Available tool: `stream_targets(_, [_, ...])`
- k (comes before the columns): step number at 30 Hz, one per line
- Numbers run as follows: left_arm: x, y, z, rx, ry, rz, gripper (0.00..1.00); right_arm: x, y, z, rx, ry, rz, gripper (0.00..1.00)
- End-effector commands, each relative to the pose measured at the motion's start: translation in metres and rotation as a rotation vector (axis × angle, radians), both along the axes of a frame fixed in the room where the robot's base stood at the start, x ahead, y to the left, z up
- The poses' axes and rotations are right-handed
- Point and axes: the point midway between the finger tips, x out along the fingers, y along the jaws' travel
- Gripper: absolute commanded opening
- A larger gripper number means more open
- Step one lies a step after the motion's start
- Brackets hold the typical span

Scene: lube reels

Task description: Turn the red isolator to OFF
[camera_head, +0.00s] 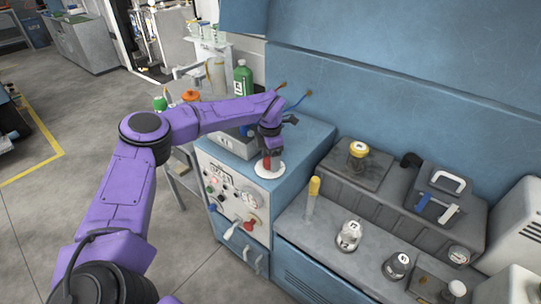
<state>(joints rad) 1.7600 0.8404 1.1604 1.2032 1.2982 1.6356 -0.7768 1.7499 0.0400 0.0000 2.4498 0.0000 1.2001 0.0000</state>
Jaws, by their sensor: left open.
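A red knob (267,161) stands on a white round plate (274,172) at the front top edge of the blue and grey cabinet (302,160). A second red handle (250,224) sits low on the cabinet's front panel. I cannot read any ON or OFF marks, so I cannot tell for sure which is the isolator or how it is set. My left gripper (269,149) points down over the red knob, its open fingers close around or just above it; contact cannot be made out. My right gripper is out of view.
The front panel (221,190) carries a dial (251,198), small buttons and a pale handle. A green bottle (242,77) stands behind my left arm. To the right, a bench holds a yellow-topped tube (313,190) and glass jars (348,236). A blue wall rises behind.

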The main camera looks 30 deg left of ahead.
Motion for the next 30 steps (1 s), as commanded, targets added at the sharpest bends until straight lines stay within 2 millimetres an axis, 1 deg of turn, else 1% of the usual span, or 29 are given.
stream_targets(5, [0.0,0.0,0.0,0.0,0.0,0.0,0.75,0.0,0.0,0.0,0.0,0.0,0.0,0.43])
stream_targets(8, [0.0,0.0,0.0,0.0,0.0,0.0,0.46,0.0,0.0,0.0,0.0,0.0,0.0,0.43])
stream_targets(9, [0.0,0.001,0.0,0.0,0.0,0.0,0.33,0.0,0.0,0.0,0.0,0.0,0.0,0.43])
stream_targets(10, [0.0,0.001,0.0,0.0,0.0,0.0,0.23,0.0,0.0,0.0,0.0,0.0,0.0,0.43])
stream_targets(11, [0.0,0.001,0.0,0.0,0.0,0.0,0.19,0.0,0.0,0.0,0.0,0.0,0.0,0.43])
stream_targets(20, [0.0,0.001,-0.001,0.0,0.0,0.027,0.19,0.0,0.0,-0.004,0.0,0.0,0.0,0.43])
stream_targets(26, [0.0,0.001,-0.003,0.0,0.0,0.123,0.19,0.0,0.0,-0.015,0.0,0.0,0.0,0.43])
stream_targets(30, [0.0,0.001,-0.004,0.002,-0.001,0.232,0.19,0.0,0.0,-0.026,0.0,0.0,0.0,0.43])
